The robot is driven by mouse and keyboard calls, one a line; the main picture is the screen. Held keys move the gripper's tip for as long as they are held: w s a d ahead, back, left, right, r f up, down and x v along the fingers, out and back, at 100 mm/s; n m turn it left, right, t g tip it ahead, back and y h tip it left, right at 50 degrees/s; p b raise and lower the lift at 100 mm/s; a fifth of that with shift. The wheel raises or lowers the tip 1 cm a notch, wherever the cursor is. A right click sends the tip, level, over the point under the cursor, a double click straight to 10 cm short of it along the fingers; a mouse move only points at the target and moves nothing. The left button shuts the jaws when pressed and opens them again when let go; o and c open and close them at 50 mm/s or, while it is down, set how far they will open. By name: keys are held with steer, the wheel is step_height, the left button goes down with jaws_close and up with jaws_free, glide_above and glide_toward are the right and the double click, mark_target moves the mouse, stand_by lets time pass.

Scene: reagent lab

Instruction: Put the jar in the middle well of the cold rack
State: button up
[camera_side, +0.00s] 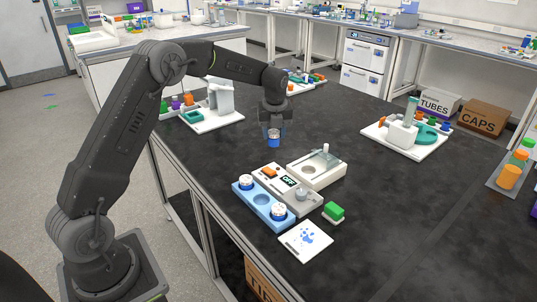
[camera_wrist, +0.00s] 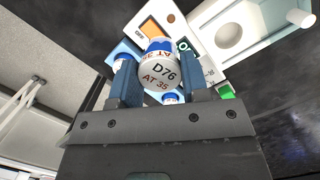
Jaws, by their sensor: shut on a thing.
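My gripper (camera_side: 273,131) hangs above the black bench, behind the cold rack in the side view. It is shut on a jar (camera_side: 274,142) with a blue band. The light blue cold rack (camera_side: 250,203) lies on the bench with three wells in a row. White-topped blue jars stand in its far well (camera_side: 246,182) and near well (camera_side: 278,211). The middle well (camera_side: 262,199) is empty. The held jar is clear of the rack.
A white device (camera_side: 299,197) with an orange button and small display stands right beside the rack. A white block with a round recess (camera_side: 325,165) is behind it.

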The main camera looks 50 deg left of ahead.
steer(key=shift+s+d+f+n+g, duration=0.35)
steer(key=shift+s+d+f+n, duration=1.35)
steer(key=shift+n, duration=0.85)
steer(key=shift+s+d+f+n+g, duration=0.4)
steer(key=shift+s+d+f+n, duration=0.9)
steer(key=shift+s+n, duration=1)
steer(key=shift+s+d+f+n+g, duration=0.35)
steer(key=shift+s+d+f+n, duration=1.15)
steer(key=shift+n, duration=1.25)
steer(key=shift+s+a+f, duration=0.1)
steer(key=shift+a+f, duration=0.1)
steer(key=shift+f, duration=1.15)
steer(key=o, duration=1.3)
steer(key=shift+r, duration=0.1)
steer(key=shift+r, duration=3.4)
